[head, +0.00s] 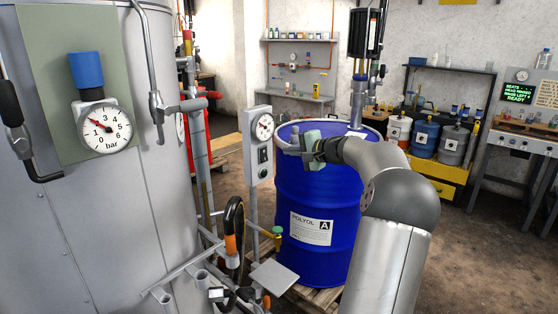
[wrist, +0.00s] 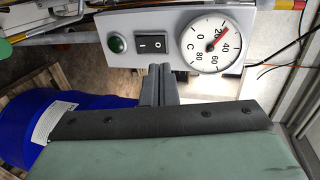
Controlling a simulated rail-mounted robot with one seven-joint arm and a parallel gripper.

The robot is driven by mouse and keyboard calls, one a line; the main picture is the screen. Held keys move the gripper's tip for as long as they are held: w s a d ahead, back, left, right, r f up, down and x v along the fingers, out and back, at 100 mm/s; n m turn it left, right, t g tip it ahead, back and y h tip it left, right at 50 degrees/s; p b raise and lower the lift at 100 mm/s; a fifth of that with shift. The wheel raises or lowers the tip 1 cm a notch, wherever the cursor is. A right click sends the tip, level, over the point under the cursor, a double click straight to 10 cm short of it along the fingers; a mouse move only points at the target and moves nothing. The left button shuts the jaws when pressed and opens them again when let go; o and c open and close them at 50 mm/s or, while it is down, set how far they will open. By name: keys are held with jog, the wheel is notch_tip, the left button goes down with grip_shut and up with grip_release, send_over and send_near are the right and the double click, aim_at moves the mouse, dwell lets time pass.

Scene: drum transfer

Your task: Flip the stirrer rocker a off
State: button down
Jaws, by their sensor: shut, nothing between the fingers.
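A black rocker switch marked I and 0 sits on a grey control box, between a green lamp and a round temperature dial, in the wrist view. The rocker (wrist: 153,45), the lamp (wrist: 117,43) and the dial (wrist: 210,46) are all unobstructed there. In the head view the box (head: 256,176) stands on a post left of the blue drum, with the rocker (head: 262,155) small below the dial. My gripper (wrist: 157,72) is shut and empty, its fingertips just below the rocker in the wrist picture. Contact cannot be told. In the head view my gripper (head: 290,148) is right of the box.
The blue drum (head: 312,265) labelled POLYOL A stands on a pallet below my wrist. A large grey tank (head: 90,220) with a pressure gauge fills the left. Pipes and a hose (head: 232,235) crowd the box's post. Open floor lies at the right.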

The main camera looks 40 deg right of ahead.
jog(key=shift+r+b+v, duration=0.2)
jog(key=shift+v, duration=0.9)
jog(key=shift+r+b+v, duration=0.15)
jog(key=shift+r+v, duration=0.1)
jog(key=shift+v, duration=0.8)
jog(key=shift+w, duration=0.15)
jog(key=a+f+n+g+y, duration=0.1)
jog(key=a+f+n+g, duration=0.3)
jog(key=a, duration=1.1)
jog(key=a+f+n+g+y, duration=0.2)
jog(key=a+f+n+g, duration=0.3)
jog(key=a, duration=1)
jog(key=s+a+f+g+h, duration=0.1)
jog(key=s+a+f, duration=0.2)
jog(key=a, duration=0.2)
jog(key=s+a+f+g, duration=0.1)
jog(key=s+a+f, duration=0.1)
jog(key=s+a, duration=0.15)
jog(key=s+a+f+n+g+h, duration=0.1)
jog(key=s+a+f+n+h, duration=0.1)
jog(key=s, duration=0.8)
jog(key=s+a+f+n+g+h, duration=0.1)
jog(key=s+a+f+n, duration=0.4)
jog(key=s, duration=0.5)
jog(key=shift+a+f+n+g+h, duration=0.3)
jog(key=shift+a+f+g+h, duration=0.1)
jog(key=shift+a+f+g, duration=0.25)
jog(key=shift+s, duration=0.15)
